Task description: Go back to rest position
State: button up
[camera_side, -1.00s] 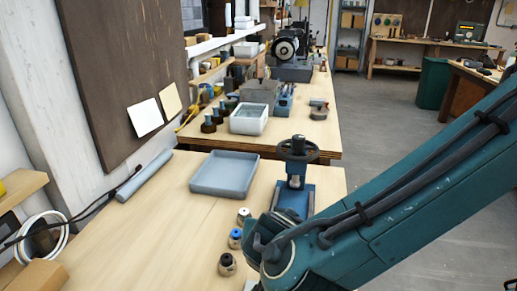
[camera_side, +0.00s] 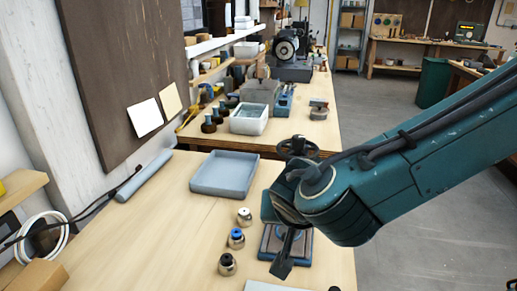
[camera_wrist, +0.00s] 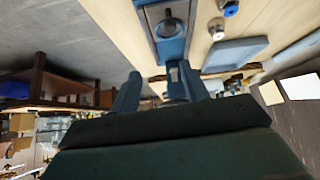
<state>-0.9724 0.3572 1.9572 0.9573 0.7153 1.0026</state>
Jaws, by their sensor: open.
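My gripper (camera_side: 285,254) is open and empty, and it also shows in the wrist view (camera_wrist: 160,88) with its two fingers apart. In the side view it hangs above the workbench, in front of a blue press (camera_side: 305,247) with a dark handwheel. My arm hides much of the press. The press shows in the wrist view (camera_wrist: 168,27) beyond the fingers. Three small metal fittings stand in a row left of the gripper: one white-topped (camera_side: 244,217), one blue-topped (camera_side: 236,239), one dark-topped (camera_side: 227,264). My gripper touches none of them.
A grey-blue tray (camera_side: 222,191), seemingly empty, sits behind the fittings. A grey tube (camera_side: 145,175) lies along the wall. A second bench (camera_side: 300,133) behind holds a white bin (camera_side: 249,119) and several tools.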

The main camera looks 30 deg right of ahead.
jog(key=s+d+r+n+g+y, duration=0.1)
jog(key=s+d+r+n+y, duration=0.25)
jog(key=d, duration=0.55)
jog(key=s+d+r+n+y, duration=0.1)
jog(key=s+d+r+n, duration=0.1)
jog(key=s+d+r, duration=0.6)
jog(key=s+d+f+n+t+y, duration=0.1)
jog(key=s+d+f+n, duration=0.2)
jog(key=s, duration=0.2)
jog(key=shift+s+f, duration=0.2)
jog(key=shift+f, duration=0.1)
